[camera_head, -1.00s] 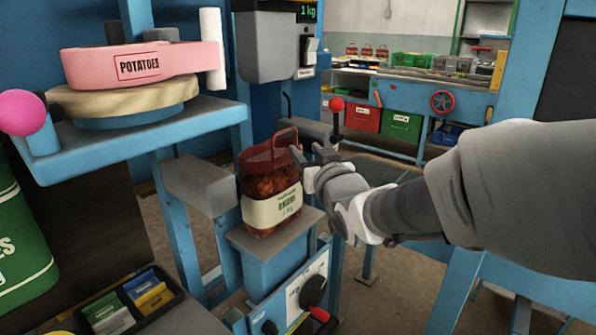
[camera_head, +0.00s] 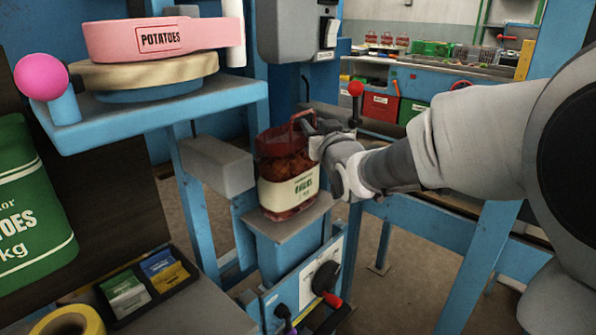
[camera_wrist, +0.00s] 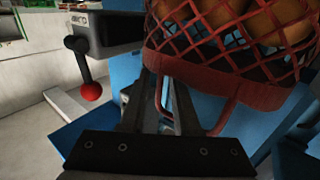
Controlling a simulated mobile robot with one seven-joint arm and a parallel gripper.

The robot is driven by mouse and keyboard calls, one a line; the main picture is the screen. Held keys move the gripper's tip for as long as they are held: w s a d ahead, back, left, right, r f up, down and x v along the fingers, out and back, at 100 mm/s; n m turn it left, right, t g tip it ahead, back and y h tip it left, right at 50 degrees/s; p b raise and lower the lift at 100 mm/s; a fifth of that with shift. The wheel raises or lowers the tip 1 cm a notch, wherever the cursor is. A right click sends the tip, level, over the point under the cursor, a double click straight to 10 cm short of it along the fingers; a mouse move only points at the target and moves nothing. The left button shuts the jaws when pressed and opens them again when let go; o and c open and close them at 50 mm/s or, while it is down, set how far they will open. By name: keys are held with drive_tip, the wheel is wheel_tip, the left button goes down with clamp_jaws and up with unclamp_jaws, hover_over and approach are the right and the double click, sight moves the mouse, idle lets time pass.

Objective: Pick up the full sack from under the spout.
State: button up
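The full sack (camera_head: 288,170) is red mesh with brownish contents and a pale label band. It stands upright on a small grey plate (camera_head: 295,228) on a blue stand. Its red loop handle (camera_head: 303,117) sticks up at the top right. My gripper (camera_head: 314,128) reaches in from the right at the handle. In the wrist view the sack's mesh (camera_wrist: 235,40) fills the top right and the handle hangs down by my fingers (camera_wrist: 160,108). The fingers are apart, with one handle strand showing between them. Whether they touch it is unclear. No spout is clearly visible.
A grey block (camera_head: 217,165) sits close left of the sack. A red-knobbed lever (camera_head: 355,90) stands just behind my gripper. A blue shelf (camera_head: 165,112) with a pink potatoes-labelled piece (camera_head: 160,39) is at upper left. A control panel (camera_head: 318,285) is below the plate.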

clamp_jaws()
idle(0.9)
